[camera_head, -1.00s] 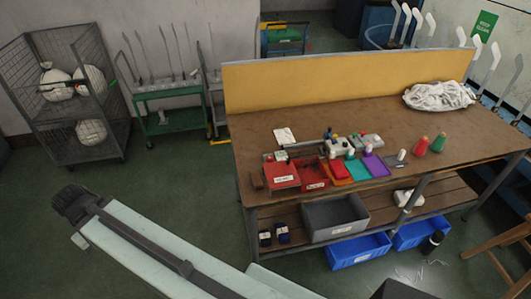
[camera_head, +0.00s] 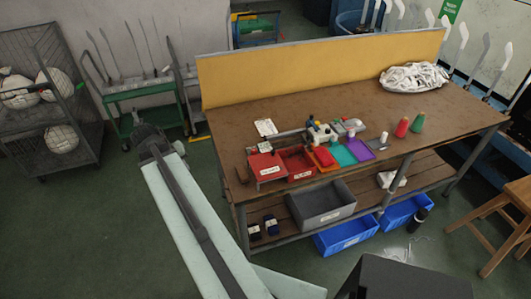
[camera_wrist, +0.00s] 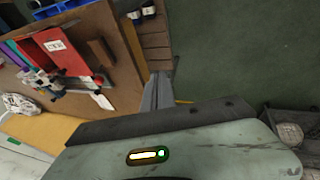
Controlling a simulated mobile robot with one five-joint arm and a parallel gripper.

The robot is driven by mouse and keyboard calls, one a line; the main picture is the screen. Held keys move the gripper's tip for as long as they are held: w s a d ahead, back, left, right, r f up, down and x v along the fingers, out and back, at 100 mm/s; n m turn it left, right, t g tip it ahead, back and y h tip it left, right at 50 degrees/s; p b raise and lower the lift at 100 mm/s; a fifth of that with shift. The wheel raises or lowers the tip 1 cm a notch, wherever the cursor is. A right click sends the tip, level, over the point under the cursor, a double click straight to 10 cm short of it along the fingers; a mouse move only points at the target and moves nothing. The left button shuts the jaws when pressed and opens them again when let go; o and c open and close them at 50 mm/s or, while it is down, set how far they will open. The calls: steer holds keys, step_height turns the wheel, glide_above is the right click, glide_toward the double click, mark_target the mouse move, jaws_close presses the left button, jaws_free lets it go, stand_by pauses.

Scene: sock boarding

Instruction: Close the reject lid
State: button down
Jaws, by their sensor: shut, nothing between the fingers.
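Two small red boxes stand side by side at the workbench's front left. The left red box (camera_head: 266,168) has a white label on its front; its top looks flat and red. The right red box (camera_head: 297,161) looks open on top, with a dark inside and a label. I cannot read which is the reject box or make out its lid clearly. Red box surfaces also show in the wrist view (camera_wrist: 72,38). My gripper (camera_head: 148,138) is left of the bench, apart from the boxes. In the wrist view my gripper's fingers (camera_wrist: 157,92) are together and empty.
The workbench (camera_head: 400,110) has a yellow back panel (camera_head: 320,68). A grey bin (camera_head: 322,205) sits on the lower shelf. A green cart (camera_head: 150,105) and wire cage (camera_head: 50,100) stand left. Floor between is clear.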

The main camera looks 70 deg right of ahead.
steer(key=s+d+r+m+g+h, duration=0.25)
steer(key=s+d+m, duration=0.25)
steer(key=s+d, duration=1.2)
steer(key=b, duration=0.9)
glide_toward(259, 155)
steer(key=shift+y, duration=0.25)
steer(key=x, duration=0.5)
steer(key=shift+d+r, duration=0.15)
steer(key=shift+d, duration=0.05)
steer(key=s, duration=0.1)
steer(key=s+d, duration=0.1)
steer(key=s, duration=0.1)
steer(key=shift+s+d+r, duration=0.1)
steer(key=shift+d+r, duration=0.05)
steer(key=shift+d, duration=0.2)
steer(key=shift+s+d, duration=0.25)
steer(key=shift+s, duration=0.15)
steer(key=shift+d+n, duration=0.1)
steer(key=shift+n, duration=0.2)
